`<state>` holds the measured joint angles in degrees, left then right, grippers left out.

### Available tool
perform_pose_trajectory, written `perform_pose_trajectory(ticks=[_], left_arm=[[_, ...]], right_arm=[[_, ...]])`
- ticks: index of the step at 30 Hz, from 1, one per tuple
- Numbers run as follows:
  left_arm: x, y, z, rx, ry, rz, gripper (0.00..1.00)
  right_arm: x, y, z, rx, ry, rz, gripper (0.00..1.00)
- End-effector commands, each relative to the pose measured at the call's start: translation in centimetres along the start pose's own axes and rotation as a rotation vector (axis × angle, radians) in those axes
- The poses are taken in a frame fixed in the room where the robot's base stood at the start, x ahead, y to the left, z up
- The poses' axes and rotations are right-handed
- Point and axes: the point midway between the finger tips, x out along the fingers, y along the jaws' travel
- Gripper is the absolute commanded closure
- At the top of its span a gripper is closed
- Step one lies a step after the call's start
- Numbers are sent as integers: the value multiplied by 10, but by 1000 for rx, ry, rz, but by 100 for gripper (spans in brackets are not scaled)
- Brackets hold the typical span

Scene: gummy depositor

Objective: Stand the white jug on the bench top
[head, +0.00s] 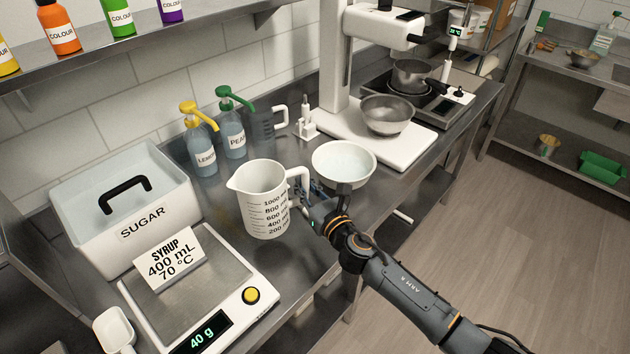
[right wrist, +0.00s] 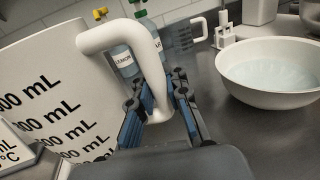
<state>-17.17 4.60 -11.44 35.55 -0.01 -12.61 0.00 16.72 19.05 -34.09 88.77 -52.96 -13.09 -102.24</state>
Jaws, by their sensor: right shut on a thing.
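The white jug (head: 263,205), with black volume marks, is upright or nearly so over the bench top (head: 325,228), between the scale and a white bowl. Whether its base touches the steel I cannot tell. My right gripper (head: 312,193) is shut on the jug's handle, on the jug's right side. In the right wrist view the fingers (right wrist: 160,100) close around the lower part of the white handle (right wrist: 152,60), and the jug's marked wall (right wrist: 50,100) fills the left. The jug's base is out of that view. My left gripper is not in view.
A white bowl (head: 343,165) stands just right of the jug. The scale (head: 190,285) reads 40 g, near a syrup card (head: 170,258). The sugar tub (head: 75,215), pump bottles (head: 203,150) and a grey jug (head: 262,125) stand behind. Bare bench lies in front.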

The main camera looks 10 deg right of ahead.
Motion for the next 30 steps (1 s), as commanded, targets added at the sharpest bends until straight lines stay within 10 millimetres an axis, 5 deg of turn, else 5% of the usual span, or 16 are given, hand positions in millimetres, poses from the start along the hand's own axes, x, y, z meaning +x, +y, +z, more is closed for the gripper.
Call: perform_pose_trajectory(ticks=[18, 30], left_arm=[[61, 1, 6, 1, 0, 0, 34], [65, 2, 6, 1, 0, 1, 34]], right_arm=[[0, -1, -62, 1, 0, -1, 100], [0, -1, -66, 1, 0, -1, 100]])
